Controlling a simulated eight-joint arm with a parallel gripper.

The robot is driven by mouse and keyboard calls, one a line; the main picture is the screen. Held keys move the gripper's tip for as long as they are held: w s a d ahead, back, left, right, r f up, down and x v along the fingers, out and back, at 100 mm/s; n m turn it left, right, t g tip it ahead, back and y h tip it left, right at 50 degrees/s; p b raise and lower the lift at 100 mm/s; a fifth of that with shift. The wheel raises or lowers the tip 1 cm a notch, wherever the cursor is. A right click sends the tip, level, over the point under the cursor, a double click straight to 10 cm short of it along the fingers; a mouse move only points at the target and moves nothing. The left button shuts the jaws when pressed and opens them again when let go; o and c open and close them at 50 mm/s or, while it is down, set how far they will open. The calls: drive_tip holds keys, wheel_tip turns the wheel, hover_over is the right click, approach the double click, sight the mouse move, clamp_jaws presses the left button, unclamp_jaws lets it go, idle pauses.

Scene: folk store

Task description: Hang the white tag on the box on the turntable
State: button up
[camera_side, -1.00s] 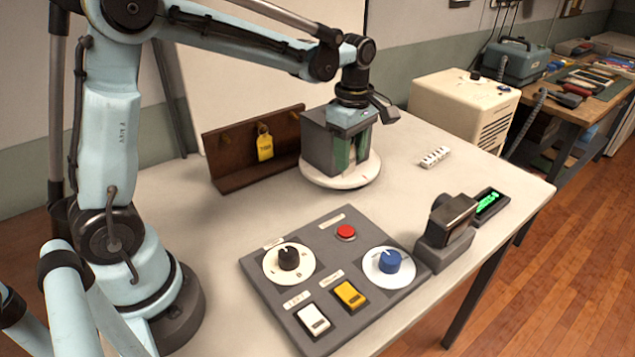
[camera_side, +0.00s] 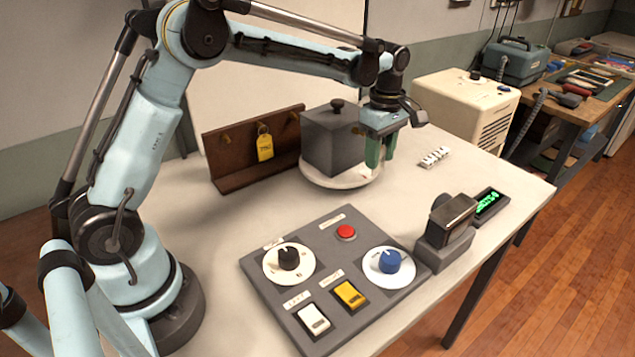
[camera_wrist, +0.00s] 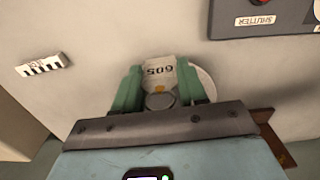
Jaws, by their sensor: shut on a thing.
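The grey box (camera_side: 331,142), with a dark knob on top, stands on the round white turntable (camera_side: 345,180). The white tag (camera_wrist: 159,70), with dark digits on it, is between the green fingers of my gripper (camera_wrist: 158,92) in the wrist view. My gripper (camera_side: 380,152) is shut on it and points down just right of the box, over the turntable's right side. In the side view the fingers hide most or all of the tag. The turntable's rim (camera_wrist: 206,80) shows behind the right finger in the wrist view.
A brown rack (camera_side: 240,170) with a yellow tag (camera_side: 265,147) hanging on it stands left of the box. A control panel (camera_side: 335,270) with knobs and switches lies in front.

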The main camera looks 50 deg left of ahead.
drive_tip(key=shift+s+a+f, duration=0.1)
drive_tip(key=shift+a+f, duration=0.05)
drive_tip(key=shift+a, duration=1)
drive_tip(key=shift+s+a+f, duration=0.1)
drive_tip(key=shift+a, duration=1.05)
drive_tip(key=shift+a+f, duration=0.15)
drive_tip(key=shift+a, duration=0.3)
drive_tip(key=o, duration=1.1)
